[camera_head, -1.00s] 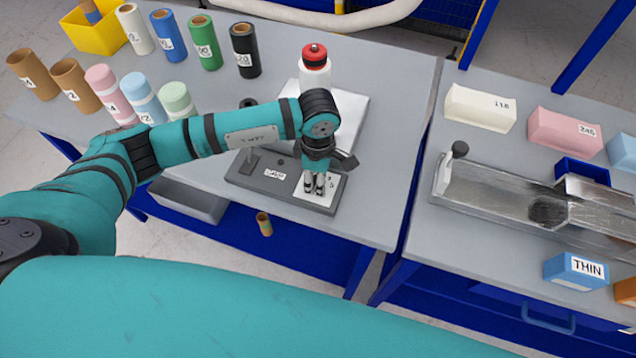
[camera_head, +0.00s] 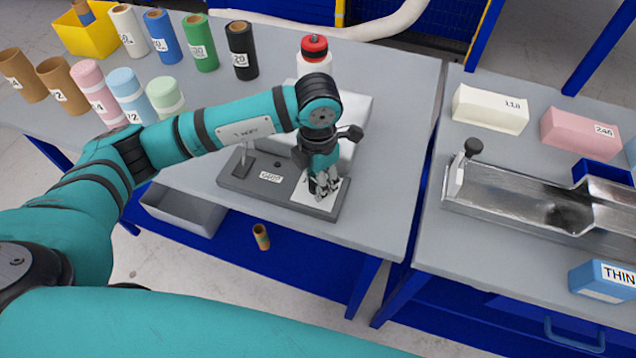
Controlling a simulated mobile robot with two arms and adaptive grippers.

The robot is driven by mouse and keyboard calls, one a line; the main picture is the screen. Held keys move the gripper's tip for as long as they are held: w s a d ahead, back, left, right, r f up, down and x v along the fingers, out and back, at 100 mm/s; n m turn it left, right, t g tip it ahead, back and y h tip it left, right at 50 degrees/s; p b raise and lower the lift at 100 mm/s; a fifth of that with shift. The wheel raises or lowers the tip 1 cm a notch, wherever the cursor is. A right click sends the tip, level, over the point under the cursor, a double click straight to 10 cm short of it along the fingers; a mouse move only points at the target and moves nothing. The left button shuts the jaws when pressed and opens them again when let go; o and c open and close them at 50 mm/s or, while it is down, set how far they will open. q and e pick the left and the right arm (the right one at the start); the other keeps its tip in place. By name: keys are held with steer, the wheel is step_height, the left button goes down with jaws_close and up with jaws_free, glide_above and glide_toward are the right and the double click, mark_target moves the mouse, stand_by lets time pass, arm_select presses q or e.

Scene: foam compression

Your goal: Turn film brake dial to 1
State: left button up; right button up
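A dark grey device base (camera_head: 258,188) with a small label lies near the front edge of the left table. A white dial plate (camera_head: 322,199) with markings sits at its right end. My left gripper (camera_head: 322,188) points down onto this plate, and its fingers cover the middle, so the dial knob and its setting are hidden. The fingers look close together, but I cannot tell whether they hold the knob. My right gripper is not in view.
Several film rolls, including a black roll (camera_head: 242,52), stand at the back left. A red-capped bottle (camera_head: 314,55) stands behind my gripper. A grey bin (camera_head: 183,208) hangs at the front edge. A metal trough (camera_head: 520,200) and foam blocks are on the right table.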

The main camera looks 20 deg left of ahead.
arm_select(q)
steer(key=shift+n, duration=0.6)
steer(key=shift+b, duration=0.3)
steer(key=o, duration=1.1)
steer(key=shift+o, duration=0.2)
step_height(320, 180, up, 12)
